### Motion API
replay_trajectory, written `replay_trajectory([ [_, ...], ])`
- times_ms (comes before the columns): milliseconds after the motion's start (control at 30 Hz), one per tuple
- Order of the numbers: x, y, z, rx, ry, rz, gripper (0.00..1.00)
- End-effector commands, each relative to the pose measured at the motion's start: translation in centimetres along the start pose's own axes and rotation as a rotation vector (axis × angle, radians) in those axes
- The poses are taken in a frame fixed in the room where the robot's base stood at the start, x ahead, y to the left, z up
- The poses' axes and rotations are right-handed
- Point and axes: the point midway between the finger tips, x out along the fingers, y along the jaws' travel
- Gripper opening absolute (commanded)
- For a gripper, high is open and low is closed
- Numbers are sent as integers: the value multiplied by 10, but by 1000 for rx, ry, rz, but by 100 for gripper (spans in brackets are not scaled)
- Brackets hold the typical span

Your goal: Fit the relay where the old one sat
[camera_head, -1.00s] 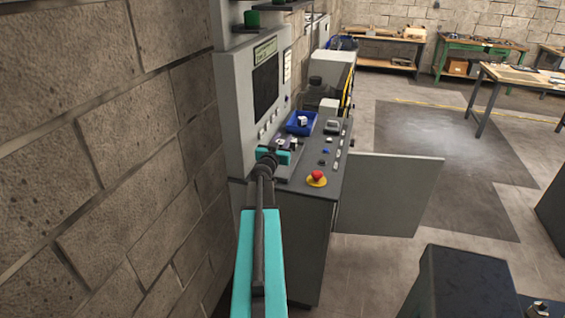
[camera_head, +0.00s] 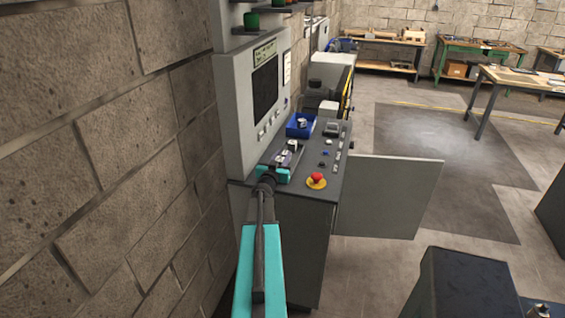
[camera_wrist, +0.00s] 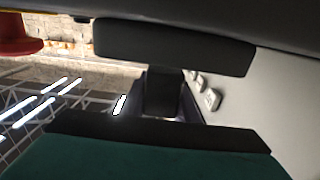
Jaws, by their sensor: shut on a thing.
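My gripper (camera_head: 279,168) is low over the left part of the console's sloping desk (camera_head: 318,193), at the end of my teal arm. In the wrist view my gripper (camera_wrist: 165,90) is shut on a dark block, seemingly the relay (camera_wrist: 163,94), between its two dark pads. In the head view, the gripper mostly hides what it holds. Just beyond it, small pale and purplish parts (camera_head: 291,147) show on the desk; I cannot tell which is the old relay's place. Contact between relay and desk cannot be seen.
A blue bin (camera_head: 300,131) with a pale item stands behind the gripper. A red stop button (camera_head: 317,178) on a yellow base sits to the right. The screen cabinet (camera_head: 237,110) and block wall (camera_head: 110,160) close off the left. A grey panel (camera_head: 388,200) juts out right.

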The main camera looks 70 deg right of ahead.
Motion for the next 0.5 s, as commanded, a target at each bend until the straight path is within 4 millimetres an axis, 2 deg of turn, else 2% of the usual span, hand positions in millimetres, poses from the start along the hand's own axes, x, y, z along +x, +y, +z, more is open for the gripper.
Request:
replay_trajectory([
  [300, 0, -1, 25, -1, 0, 0, 5],
  [500, 0, -1, 28, 1, 0, -1, 5],
])
